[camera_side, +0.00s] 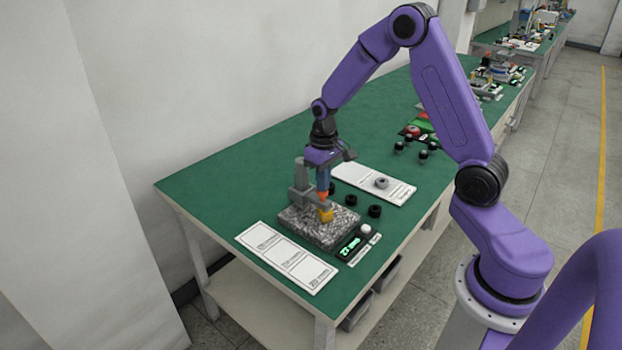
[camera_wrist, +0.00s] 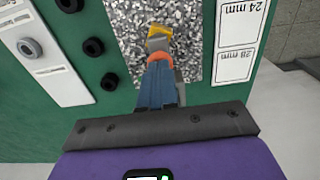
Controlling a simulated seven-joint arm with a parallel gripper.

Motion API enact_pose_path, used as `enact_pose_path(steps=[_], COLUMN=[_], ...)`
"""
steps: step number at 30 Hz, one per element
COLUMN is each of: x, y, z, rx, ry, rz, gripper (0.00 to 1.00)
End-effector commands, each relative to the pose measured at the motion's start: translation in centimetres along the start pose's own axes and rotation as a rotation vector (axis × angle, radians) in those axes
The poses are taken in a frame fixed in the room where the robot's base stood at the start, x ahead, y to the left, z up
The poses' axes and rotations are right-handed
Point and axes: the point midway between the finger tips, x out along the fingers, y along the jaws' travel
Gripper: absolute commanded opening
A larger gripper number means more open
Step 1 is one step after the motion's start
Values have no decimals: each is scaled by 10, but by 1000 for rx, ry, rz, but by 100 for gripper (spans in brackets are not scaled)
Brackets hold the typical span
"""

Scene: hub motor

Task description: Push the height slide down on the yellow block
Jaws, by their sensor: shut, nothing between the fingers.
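The yellow block (camera_side: 326,216) stands on the speckled granite plate (camera_side: 318,236); it also shows in the wrist view (camera_wrist: 159,42). A grey height stand (camera_side: 299,190) rises from the plate behind and to the left of the block. My gripper (camera_side: 323,196) points straight down over the block, with its blue fingers shut and empty. Its orange fingertips also show in the wrist view (camera_wrist: 160,60), close to the block. The slide is mostly hidden behind the fingers, and I cannot tell whether they touch it.
A small display (camera_side: 349,247) with green digits sits beside the plate. A white card with three fields (camera_side: 286,257) lies in front. Several black rings (camera_side: 374,211) lie to the right. A white strip (camera_side: 372,184) carries a grey ring (camera_side: 382,182). Green table is free at left.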

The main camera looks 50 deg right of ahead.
Motion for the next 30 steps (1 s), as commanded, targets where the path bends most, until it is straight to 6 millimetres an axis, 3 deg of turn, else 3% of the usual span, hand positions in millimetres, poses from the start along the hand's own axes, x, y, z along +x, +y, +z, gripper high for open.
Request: enact_pose_path(steps=[30], x=[-70], y=[0], z=[-1], rx=[0], ry=[6], rz=[0], gripper=[0])
